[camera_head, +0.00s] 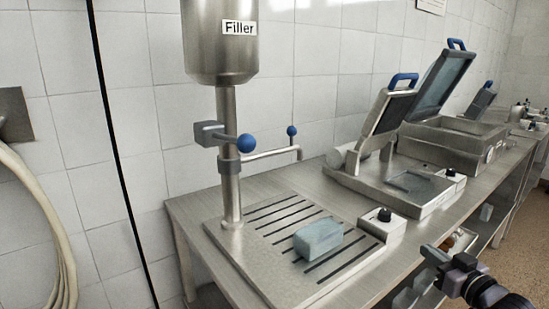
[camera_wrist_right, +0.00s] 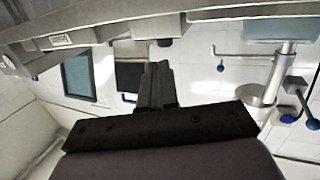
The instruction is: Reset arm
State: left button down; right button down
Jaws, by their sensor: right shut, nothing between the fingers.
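My right gripper (camera_head: 433,254) shows at the lower right of the head view, in front of the bench's front edge and apart from the things on the bench. In the right wrist view its two dark fingers (camera_wrist_right: 157,85) are together with nothing between them. The left gripper is not in view. A pale blue-grey block (camera_head: 318,240) lies on the slotted plate (camera_head: 262,262) under the filler (camera_head: 220,40).
A metal bench (camera_head: 185,208) runs along the tiled wall. Two open-lidded machines (camera_head: 385,130) (camera_head: 440,85) with blue handles stand behind the filler plate. A control box with a black knob (camera_head: 383,216) is beside the plate. A shelf with items is below the bench. Floor (camera_head: 515,235) shows at the right.

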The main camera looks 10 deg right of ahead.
jog(key=s+a+f+g+y, duration=0.1)
jog(key=s+a+f+g, duration=0.1)
jog(key=s+a+f, duration=0.6)
jog(key=s+a+f+g, duration=0.2)
jog(key=s+a+f, duration=0.2)
jog(key=a+f, duration=0.4)
jog(key=s+a+f+g, duration=0.1)
jog(key=s+a+f, duration=0.2)
jog(key=s, duration=0.3)
jog(key=s+a+f+n+g, duration=0.1)
jog(key=s+a+f, duration=0.2)
jog(key=s+a, duration=0.2)
jog(key=shift+s+a+f+g+p, duration=0.15)
jog(key=shift+s+a+g+p, duration=0.25)
jog(key=shift+a, duration=0.4)
